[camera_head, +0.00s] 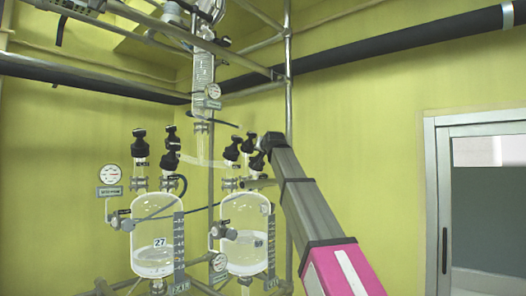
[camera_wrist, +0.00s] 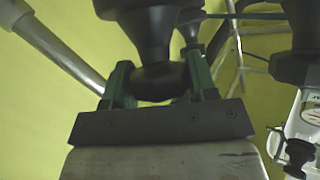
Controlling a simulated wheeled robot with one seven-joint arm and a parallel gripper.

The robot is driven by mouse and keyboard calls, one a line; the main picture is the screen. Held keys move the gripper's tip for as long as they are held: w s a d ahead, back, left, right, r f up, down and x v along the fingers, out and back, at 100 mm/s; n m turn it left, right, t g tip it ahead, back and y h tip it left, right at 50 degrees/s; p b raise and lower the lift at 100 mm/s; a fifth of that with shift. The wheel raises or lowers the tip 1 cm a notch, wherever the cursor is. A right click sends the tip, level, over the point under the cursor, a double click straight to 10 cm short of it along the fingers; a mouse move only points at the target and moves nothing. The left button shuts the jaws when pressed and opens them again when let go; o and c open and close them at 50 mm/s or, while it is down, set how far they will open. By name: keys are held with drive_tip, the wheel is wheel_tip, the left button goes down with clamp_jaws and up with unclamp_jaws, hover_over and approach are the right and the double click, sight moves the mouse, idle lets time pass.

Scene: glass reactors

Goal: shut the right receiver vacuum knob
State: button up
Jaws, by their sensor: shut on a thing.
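The right receiver (camera_head: 245,212) is a clear glass vessel with some pale liquid, and several black knobs (camera_head: 231,153) stand on its top. My gripper (camera_head: 268,145) is at the upper right of this cluster, at the end of my arm. The head view does not show the grip clearly.
The left receiver (camera_head: 158,240), marked 27, stands close by with its own black knobs (camera_head: 140,147) and a gauge (camera_head: 110,174). Metal pipes (camera_head: 289,70) and a glass column (camera_head: 203,80) rise behind. The space before the right wall, beside the door (camera_head: 485,205), is free.

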drive_tip(key=o, duration=0.9)
drive_tip(key=shift+s, duration=0.1)
drive_tip(key=v, duration=1)
drive_tip(key=shift+s+d+r, duration=0.1)
drive_tip(key=shift+s+d, duration=0.05)
drive_tip(key=shift+s, duration=0.15)
